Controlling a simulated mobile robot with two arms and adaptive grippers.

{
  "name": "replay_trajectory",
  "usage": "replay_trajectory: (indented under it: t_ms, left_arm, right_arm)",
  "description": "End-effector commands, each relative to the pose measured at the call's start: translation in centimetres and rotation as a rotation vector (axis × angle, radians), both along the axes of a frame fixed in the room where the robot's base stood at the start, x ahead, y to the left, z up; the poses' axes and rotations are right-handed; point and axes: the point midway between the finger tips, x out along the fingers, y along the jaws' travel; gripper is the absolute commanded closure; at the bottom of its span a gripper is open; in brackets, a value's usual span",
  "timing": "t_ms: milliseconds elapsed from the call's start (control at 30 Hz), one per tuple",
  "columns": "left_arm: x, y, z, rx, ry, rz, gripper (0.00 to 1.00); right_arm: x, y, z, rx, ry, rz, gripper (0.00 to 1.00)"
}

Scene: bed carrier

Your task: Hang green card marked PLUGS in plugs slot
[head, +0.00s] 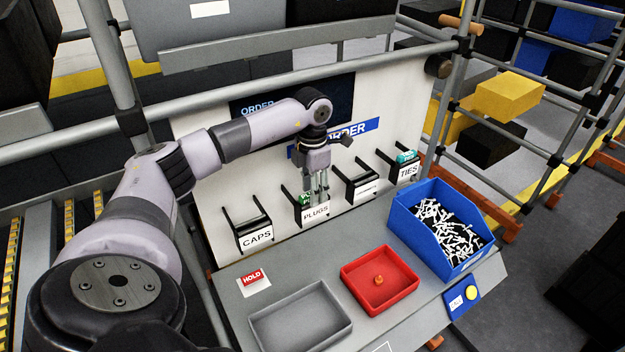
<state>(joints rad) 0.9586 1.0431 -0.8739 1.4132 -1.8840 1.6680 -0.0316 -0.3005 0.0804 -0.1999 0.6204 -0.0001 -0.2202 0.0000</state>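The plugs slot (315,212) is a black holder with a white PLUGS label on the white board. A small green piece, apparently the green card (304,200), shows at the left inside of this slot, just above the label. Its lettering is too small to read and most of it is hidden. My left gripper (318,194) points down right over the plugs slot, its fingertips beside the green piece. I cannot tell whether the fingers touch it or grip it. My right gripper is not in view.
The CAPS slot (256,237) and an unreadable slot (363,189) flank it. The TIES slot (409,171) holds a teal piece (406,156). Below are a grey tray (300,316), a red tray (380,281), a blue bin (441,222) and a HOLD card (253,278).

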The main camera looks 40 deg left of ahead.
Motion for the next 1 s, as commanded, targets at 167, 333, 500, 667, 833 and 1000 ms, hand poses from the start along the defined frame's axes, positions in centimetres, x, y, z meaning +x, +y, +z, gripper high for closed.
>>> replay_trajectory:
  t_ms: [167, 333, 500, 667, 833, 1000]
  left_arm:
    - [0.0, 0.0, 0.0, 0.000, 0.000, 0.000, 0.61]
    - [0.0, 0.0, 0.5, 0.000, -0.001, 0.000, 0.61]
    - [0.1, 0.0, 3.0, 0.000, -0.004, 0.000, 0.61]
    - [0.1, 0.0, 6.6, 0.000, -0.006, 0.000, 0.61]
    - [0.1, 0.0, 9.8, -0.001, -0.004, 0.000, 0.61]
    - [0.1, 0.0, 11.5, 0.000, -0.001, 0.000, 0.61]
  right_arm:
    - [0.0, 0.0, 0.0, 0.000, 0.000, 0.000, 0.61]
    - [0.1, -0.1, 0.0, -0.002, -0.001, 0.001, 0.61]
    - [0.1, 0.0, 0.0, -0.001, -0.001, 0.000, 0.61]
    - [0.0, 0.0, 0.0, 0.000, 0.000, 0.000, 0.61]
    - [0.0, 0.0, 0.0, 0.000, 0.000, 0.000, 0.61]
    - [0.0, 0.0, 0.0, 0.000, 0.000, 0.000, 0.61]
